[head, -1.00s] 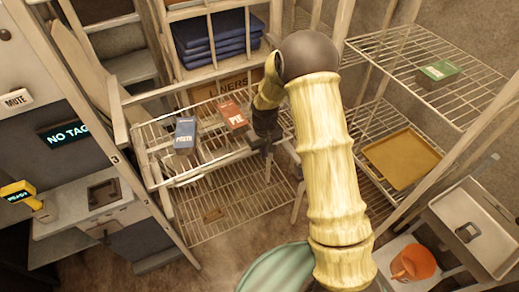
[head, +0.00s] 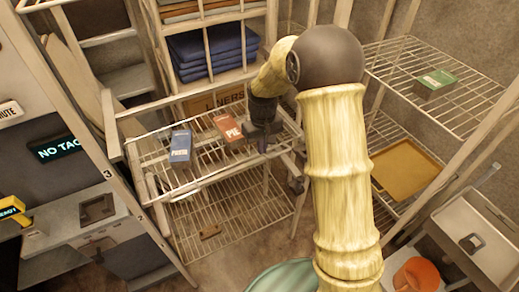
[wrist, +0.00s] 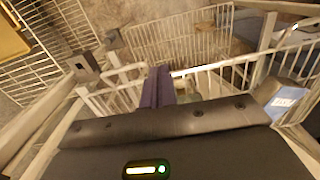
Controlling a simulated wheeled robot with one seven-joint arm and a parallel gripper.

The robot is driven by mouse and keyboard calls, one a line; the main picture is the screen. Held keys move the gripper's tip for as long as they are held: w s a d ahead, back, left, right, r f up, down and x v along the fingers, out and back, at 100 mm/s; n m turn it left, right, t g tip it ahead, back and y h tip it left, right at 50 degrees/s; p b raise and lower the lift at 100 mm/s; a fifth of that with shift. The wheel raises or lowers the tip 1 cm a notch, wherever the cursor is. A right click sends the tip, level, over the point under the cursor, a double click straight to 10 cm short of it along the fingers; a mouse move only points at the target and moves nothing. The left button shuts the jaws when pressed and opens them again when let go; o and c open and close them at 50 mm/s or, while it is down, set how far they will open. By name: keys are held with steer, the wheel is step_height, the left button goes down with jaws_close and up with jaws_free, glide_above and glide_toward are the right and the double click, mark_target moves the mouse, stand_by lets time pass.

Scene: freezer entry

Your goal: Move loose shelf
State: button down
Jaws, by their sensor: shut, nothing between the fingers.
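A wire shelf (head: 205,174) stands out from the rack at mid-height in the head view; I cannot tell whether it is the loose one. A blue box (head: 180,146) and a red box (head: 228,128) lie on it. Another wire shelf (head: 255,216) sits lower, with a small brown tag on it. My gripper (head: 262,148) points down by the shelf's right part, right of the red box. In the wrist view its dark fingers (wrist: 157,86) are together and empty, near the white wire rail; contact is unclear. The blue box also shows there (wrist: 287,103).
Folded blue cloths (head: 210,50) and a liners carton (head: 218,98) sit behind. At right, a rack holds a green box (head: 436,83) and a yellow tray (head: 405,170). A panel is at left.

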steer(key=s+d+r+m+t, duration=0.1)
steer(key=s+d+r+m, duration=0.1)
steer(key=s, duration=0.7)
steer(key=s+d+r+m+t, duration=0.1)
steer(key=s+d+r+m, duration=0.1)
steer(key=s+d, duration=0.5)
steer(key=s+r, duration=0.1)
steer(key=s, duration=0.2)
steer(key=shift+s+r+t, duration=0.25)
steer(key=shift+r+t, duration=0.05)
steer(key=shift+r, duration=0.1)
